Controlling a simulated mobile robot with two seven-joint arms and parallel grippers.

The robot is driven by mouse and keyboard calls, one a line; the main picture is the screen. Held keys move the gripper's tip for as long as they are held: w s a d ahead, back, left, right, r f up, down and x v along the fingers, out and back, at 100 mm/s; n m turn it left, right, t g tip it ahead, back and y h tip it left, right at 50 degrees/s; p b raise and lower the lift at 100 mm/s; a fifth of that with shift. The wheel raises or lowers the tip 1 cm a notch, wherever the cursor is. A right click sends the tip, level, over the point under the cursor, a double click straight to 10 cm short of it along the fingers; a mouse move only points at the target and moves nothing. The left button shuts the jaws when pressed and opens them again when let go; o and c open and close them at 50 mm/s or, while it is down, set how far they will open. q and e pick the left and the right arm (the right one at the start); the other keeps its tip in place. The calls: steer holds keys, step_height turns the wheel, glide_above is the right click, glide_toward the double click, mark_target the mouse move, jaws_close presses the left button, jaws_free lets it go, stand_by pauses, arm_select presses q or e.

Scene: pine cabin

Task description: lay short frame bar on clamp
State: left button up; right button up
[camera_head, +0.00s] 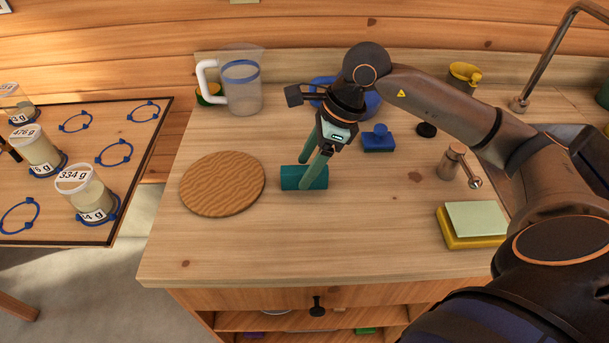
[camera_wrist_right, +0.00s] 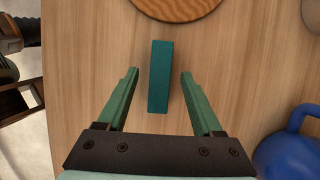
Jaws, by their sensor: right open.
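A short teal bar (camera_head: 290,178) lies flat on the wooden counter, just right of a round wooden board; I take it to be the short frame bar. My right gripper (camera_head: 306,174) is open over it, its green fingers pointing down at the bar. In the right wrist view the bar (camera_wrist_right: 158,95) lies lengthwise between the two open fingers (camera_wrist_right: 160,73), with a gap on each side. I see no contact. I cannot pick out a clamp with certainty. My left gripper is not recognisable in either view.
The round board (camera_head: 222,184) lies left of the bar. A jug (camera_head: 242,85) and a blue vessel (camera_head: 373,103) stand behind. A blue block with a knob (camera_head: 378,141), a small metal fixture (camera_head: 451,163) and a yellow-green pad (camera_head: 475,219) lie right. The counter's front is clear.

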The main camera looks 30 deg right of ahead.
steer(key=shift+f+b, duration=0.25)
steer(key=shift+b, duration=0.1)
stand_by(0.4)
jaws_close()
stand_by(0.4)
